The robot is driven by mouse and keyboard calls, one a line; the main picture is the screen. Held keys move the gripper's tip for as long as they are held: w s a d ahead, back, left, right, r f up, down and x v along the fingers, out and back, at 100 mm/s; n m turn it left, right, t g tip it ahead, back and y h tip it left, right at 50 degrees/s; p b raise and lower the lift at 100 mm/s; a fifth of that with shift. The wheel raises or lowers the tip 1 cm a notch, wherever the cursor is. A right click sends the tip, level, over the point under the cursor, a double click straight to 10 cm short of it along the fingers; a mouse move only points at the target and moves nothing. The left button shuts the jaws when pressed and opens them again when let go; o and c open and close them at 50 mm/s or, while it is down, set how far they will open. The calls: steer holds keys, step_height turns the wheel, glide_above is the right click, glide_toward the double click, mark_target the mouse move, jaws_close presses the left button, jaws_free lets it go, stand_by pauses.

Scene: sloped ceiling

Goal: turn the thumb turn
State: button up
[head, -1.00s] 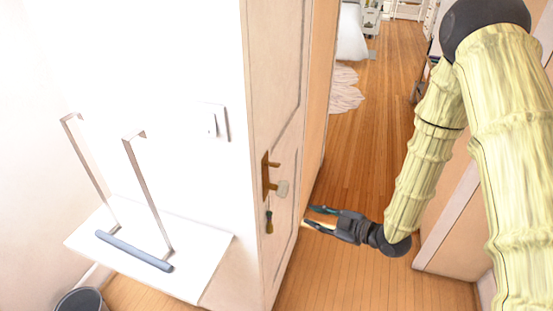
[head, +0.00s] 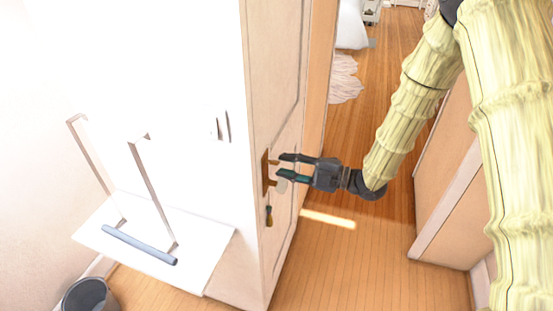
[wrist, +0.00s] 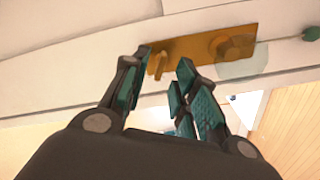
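A brass plate (head: 265,182) is mounted on the door (head: 284,110) in the head view. In the wrist view the plate (wrist: 200,48) runs across the top. The thumb turn, a small brass lever (wrist: 159,64), stands out from its left end. A rounder brass knob (wrist: 229,46) with a pale, see-through disc sits at the right end. My gripper (head: 282,165) is open at the plate. In the wrist view the lever shows between its two fingertips, nearer the left one. I cannot tell whether a finger touches it. In the head view the fingers partly hide the lever and knob.
A dark and yellowish fitting (head: 268,215) is on the door below the plate. A white wall with a switch (head: 222,126) and a shelf with a grey bar (head: 140,245) are at the left. A grey bin (head: 88,296) is at lower left. Wood floor lies right of the door.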

mark_target(276, 162)
steer(key=shift+p+x, duration=0.45)
steer(key=shift+x, duration=1.35)
jaws_close()
